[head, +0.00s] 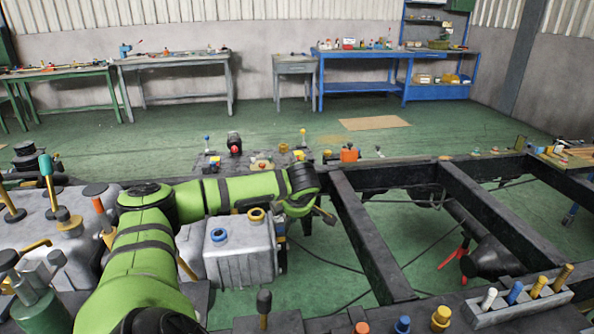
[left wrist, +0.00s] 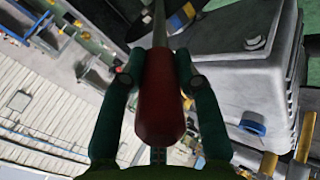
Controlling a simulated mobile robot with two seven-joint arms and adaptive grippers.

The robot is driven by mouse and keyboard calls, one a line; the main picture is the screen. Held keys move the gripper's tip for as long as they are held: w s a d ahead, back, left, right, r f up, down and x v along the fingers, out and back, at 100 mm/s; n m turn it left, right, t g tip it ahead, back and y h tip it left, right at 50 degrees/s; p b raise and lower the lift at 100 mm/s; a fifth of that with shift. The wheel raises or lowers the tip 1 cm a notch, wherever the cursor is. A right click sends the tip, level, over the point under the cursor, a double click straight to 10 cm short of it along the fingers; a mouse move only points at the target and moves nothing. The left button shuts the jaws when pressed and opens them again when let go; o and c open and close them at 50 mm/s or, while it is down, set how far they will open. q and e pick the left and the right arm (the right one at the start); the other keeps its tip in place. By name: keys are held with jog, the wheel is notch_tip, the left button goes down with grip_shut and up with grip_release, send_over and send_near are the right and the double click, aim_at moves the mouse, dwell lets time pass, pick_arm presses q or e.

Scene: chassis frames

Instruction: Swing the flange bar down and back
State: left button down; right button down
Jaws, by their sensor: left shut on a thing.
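A red handle (left wrist: 160,112) with a thin metal shaft (left wrist: 159,28) fills the middle of the left wrist view; I take it to be the flange bar. My left gripper (left wrist: 158,72) has its two dark green fingers along both sides of the handle, shut on it. The shaft runs on past the fingertips, and its far end is out of the picture. In the head view my green left arm reaches in from the lower left, and its wrist is beside a grey ribbed housing (head: 243,262). The handle is not clearly visible there. My right gripper is not in view.
The grey housing has a blue cap (head: 218,235) and a yellow ring (head: 256,214). Dark chassis beams (head: 370,240) frame open gaps to the right. A block with several coloured pegs (head: 518,303) stands at the lower right. Workbenches (head: 180,72) line the far wall.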

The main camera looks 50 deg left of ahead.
pick_arm(q)
jog(key=shift+d+f, duration=0.2)
jog(key=shift+d, duration=0.15)
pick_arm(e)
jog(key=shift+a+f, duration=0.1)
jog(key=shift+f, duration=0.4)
pick_arm(q)
jog(key=c, duration=0.9)
grip_release()
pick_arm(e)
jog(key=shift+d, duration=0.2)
pick_arm(q)
jog(key=shift+s, duration=0.1)
jog(key=v, duration=1.2)
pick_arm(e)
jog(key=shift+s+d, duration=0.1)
pick_arm(q)
jog(key=shift+f, duration=0.1)
